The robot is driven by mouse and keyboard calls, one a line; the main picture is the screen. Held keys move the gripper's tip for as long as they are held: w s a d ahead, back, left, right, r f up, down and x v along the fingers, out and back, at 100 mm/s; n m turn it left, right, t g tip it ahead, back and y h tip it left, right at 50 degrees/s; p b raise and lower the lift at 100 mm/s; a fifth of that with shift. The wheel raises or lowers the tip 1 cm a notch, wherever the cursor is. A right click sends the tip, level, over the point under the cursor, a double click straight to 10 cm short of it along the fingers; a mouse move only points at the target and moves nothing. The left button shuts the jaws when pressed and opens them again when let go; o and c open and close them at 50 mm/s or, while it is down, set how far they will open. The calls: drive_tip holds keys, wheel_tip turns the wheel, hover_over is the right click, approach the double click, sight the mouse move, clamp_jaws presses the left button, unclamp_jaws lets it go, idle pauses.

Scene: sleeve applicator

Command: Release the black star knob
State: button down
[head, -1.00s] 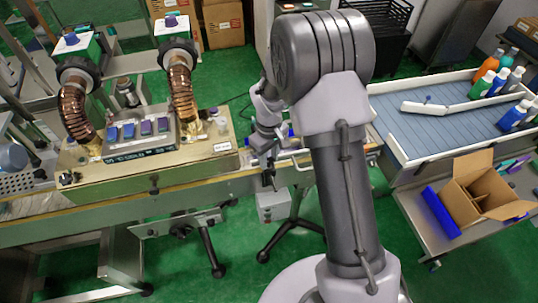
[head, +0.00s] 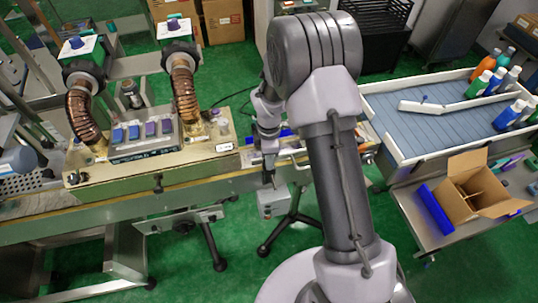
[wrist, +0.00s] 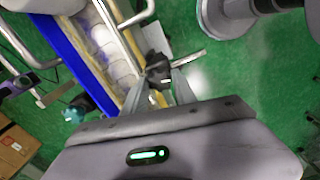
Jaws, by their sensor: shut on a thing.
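The black star knob (wrist: 158,68) shows in the upper middle of the wrist view, at the side of the conveyor, beside a short metal rod. My gripper (wrist: 160,80) has its two grey fingers on either side of the knob and is shut on it. The fingers partly cover the knob's near side. In the head view my gripper (head: 268,178) points down at the conveyor's front edge, left of my upright arm. The knob is too small and hidden there to make out.
A blue rail (wrist: 62,52) and metal bars run close to the gripper in the wrist view. A grey box (head: 272,203) is below the gripper. The sleeve machine's base (head: 190,160) is left; a bottle tray (head: 430,125) and an open carton (head: 470,190) are right.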

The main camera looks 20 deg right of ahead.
drive_tip(key=shift+n, duration=1)
drive_tip(key=shift+p, duration=0.3)
drive_tip(key=c, duration=1)
unclamp_jaws()
drive_tip(key=shift+r, duration=0.1)
wheel_tip(320, 180, up, 17)
drive_tip(key=p, duration=0.3)
drive_tip(key=shift+r, duration=0.15)
